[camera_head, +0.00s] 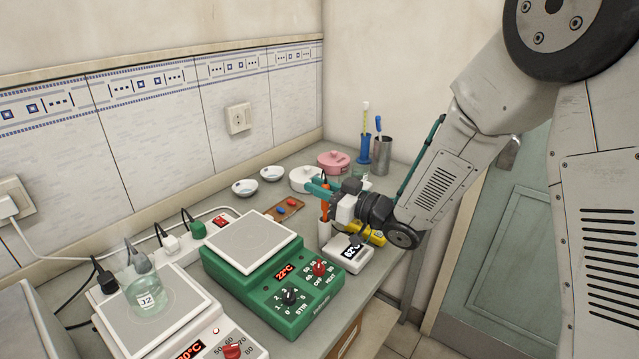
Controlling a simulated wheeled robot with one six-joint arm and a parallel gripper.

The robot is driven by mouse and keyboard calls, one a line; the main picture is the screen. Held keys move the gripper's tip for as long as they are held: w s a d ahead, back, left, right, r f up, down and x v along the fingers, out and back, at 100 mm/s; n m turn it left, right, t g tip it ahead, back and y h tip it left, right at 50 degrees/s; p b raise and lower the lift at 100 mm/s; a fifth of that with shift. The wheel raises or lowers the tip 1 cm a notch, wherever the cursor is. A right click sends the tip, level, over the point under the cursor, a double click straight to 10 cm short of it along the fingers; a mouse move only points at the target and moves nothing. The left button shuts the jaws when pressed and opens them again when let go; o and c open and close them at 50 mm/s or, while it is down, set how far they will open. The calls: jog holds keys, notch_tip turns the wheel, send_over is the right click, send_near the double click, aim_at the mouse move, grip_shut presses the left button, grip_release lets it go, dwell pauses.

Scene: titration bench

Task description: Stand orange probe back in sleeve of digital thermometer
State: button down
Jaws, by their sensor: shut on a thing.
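The orange probe (325,207) is upright, with a dark cable end at its top. My gripper (321,187), with teal fingers, is shut on its upper part from the right. The white sleeve (324,232) stands directly below the probe, at the left side of the digital thermometer (348,254), a white box with a dark display. The probe's lower end meets the sleeve's mouth in this view. I cannot tell how far inside it is, or whether it is just in front or behind.
A green hotplate (262,262) stands left of the thermometer, with a white hotplate and beaker (148,296) further left. A yellow object (372,234) lies behind the thermometer, partly under my wrist. Dishes, a pink pot (333,161), a blue cylinder (364,150) and a metal cup (382,155) stand behind.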

jog(key=shift+f, duration=0.15)
jog(key=c, duration=1.3)
grip_release()
jog(key=shift+d, duration=0.1)
jog(key=v, duration=0.7)
jog(key=shift+s+d, duration=0.2)
